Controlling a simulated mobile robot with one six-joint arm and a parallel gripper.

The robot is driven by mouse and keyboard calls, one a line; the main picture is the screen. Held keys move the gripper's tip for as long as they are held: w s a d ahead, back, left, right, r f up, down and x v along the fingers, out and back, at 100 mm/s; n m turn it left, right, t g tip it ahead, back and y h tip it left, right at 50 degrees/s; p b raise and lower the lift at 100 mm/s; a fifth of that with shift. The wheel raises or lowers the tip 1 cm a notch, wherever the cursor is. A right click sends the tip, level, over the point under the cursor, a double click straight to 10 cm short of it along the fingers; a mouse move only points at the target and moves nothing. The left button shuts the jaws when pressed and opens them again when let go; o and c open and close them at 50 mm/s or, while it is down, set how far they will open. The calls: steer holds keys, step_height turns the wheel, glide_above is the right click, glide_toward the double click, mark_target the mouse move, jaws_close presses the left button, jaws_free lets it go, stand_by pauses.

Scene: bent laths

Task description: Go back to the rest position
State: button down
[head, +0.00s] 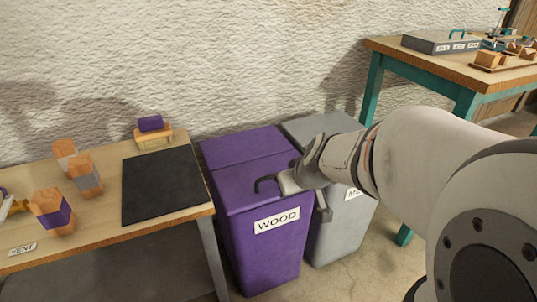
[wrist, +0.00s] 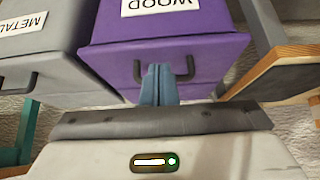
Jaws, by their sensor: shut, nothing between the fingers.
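My gripper (wrist: 161,84) is shut and empty in the wrist view, its two blue-grey fingers side by side. It lies in front of the purple WOOD bin (wrist: 190,45), and its tips overlap the bin's dark handle (wrist: 190,70) in the picture. I cannot tell whether they touch it. In the head view my arm reaches in from the right, with its end over the right side of the purple bin (head: 265,260). The bin's lid looks closed, and its handle (head: 264,183) shows just left of my gripper.
The grey METAL bin (head: 335,235) stands close to the right. A workbench with a black mat (head: 162,185) and several wooden blocks is at left. A teal-legged table (head: 440,68) with a tray and parts stands at back right. The wall is behind the bins.

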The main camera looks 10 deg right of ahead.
steer(key=s+a+r+g+p, duration=0.1)
steer(key=s+r+p, duration=0.3)
steer(key=r+p, duration=0.7)
steer(key=s+a+r+m+g+p, duration=0.1)
steer(key=s+r+p, duration=0.4)
steer(key=r+p, duration=0.7)
steer(key=s+a+r+g+h+p, duration=0.1)
steer(key=s+r+p, duration=0.3)
steer(key=r+p, duration=0.7)
steer(key=shift+s+a+r+m+g+p, duration=0.3)
steer(key=shift+r+m+g+p, duration=0.1)
steer(key=shift+r+g, duration=0.25)
